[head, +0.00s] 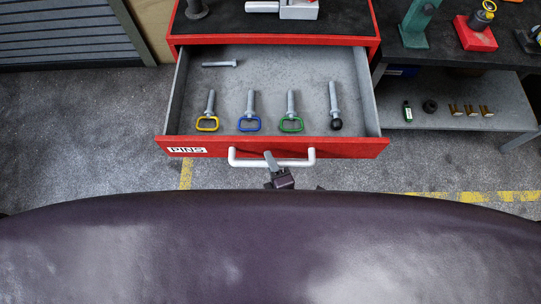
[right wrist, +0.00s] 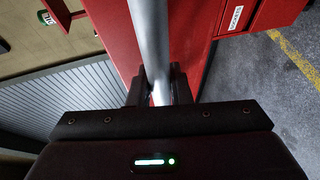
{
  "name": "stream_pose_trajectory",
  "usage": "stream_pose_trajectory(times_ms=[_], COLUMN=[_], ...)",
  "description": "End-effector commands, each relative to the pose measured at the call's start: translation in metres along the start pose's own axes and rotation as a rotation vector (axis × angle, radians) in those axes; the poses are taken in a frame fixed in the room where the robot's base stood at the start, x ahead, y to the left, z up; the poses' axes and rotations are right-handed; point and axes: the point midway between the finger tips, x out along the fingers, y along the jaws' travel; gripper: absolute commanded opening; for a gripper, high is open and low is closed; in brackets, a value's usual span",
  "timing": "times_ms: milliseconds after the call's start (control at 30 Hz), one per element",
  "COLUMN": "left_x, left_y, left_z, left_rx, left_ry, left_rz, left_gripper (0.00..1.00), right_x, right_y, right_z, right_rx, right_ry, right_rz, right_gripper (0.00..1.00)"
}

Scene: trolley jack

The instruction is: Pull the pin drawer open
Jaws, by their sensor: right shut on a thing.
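The red pin drawer (head: 355,146), labelled PINS, stands well out from its red cabinet in the head view. Its grey inside shows a row of pins with yellow, blue, green and black ends, and one plain pin lying at the back left. My right gripper (head: 277,165) is at the white bar handle (head: 245,162) on the drawer front. In the right wrist view my right gripper (right wrist: 160,88) is shut on the handle bar (right wrist: 150,35), which runs between its two dark fingers. My left gripper is in neither view.
The cabinet top (head: 240,22) holds a few metal parts. A workbench with a lower shelf (head: 450,118) stands at the right. A grey slatted shutter (head: 60,35) is at the left. My own dark body fills the front; floor with yellow lines lies between.

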Motion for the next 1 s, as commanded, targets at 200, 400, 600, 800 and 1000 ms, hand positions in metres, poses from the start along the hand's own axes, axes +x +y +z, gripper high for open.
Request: stream_pose_trajectory(times_ms=[200, 400, 600, 800, 1000], left_x=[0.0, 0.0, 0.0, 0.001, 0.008], left_y=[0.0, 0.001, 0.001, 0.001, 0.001], left_z=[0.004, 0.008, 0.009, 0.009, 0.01], left_rx=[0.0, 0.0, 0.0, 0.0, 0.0], left_ry=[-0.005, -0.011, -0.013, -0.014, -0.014], left_rz=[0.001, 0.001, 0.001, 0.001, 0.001], left_gripper=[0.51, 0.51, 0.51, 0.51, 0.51], right_x=[-0.001, -0.001, 0.0, -0.003, -0.029], right_y=[-0.001, -0.001, -0.001, -0.001, -0.003], right_z=[-0.001, -0.001, 0.0, 0.0, 0.0], right_rx=[0.0, 0.0, 0.0, 0.0, 0.0], right_ry=[0.002, 0.001, 0.0, 0.0, 0.001], right_rz=[-0.002, -0.002, -0.001, -0.001, -0.003], right_gripper=[0.0, 0.28, 0.4, 0.4, 0.4])
